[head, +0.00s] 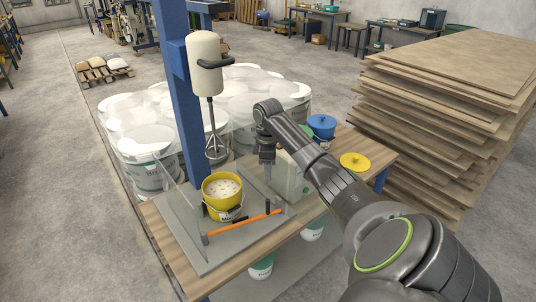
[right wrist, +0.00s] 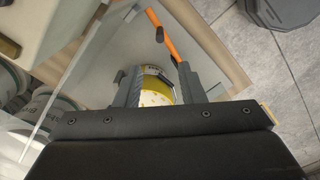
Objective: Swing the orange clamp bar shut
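The orange clamp bar (head: 240,223) runs slantwise across the front of the yellow bucket (head: 222,204), with a small black upright handle near its right end. Whether it touches the bucket or is latched I cannot tell. The bucket stands on a grey base plate (head: 207,258) and holds pale, speckled contents. My right gripper (head: 268,172) points down, above and behind the bar's right end. In the right wrist view its fingers (right wrist: 160,86) are apart and empty, with the bucket (right wrist: 157,72) below between them and the bar (right wrist: 161,35) beyond. My left gripper is not in view.
A mixer (head: 205,65) with its whisk hangs from a blue column (head: 186,115) above the bucket. Clear panels flank the base plate.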

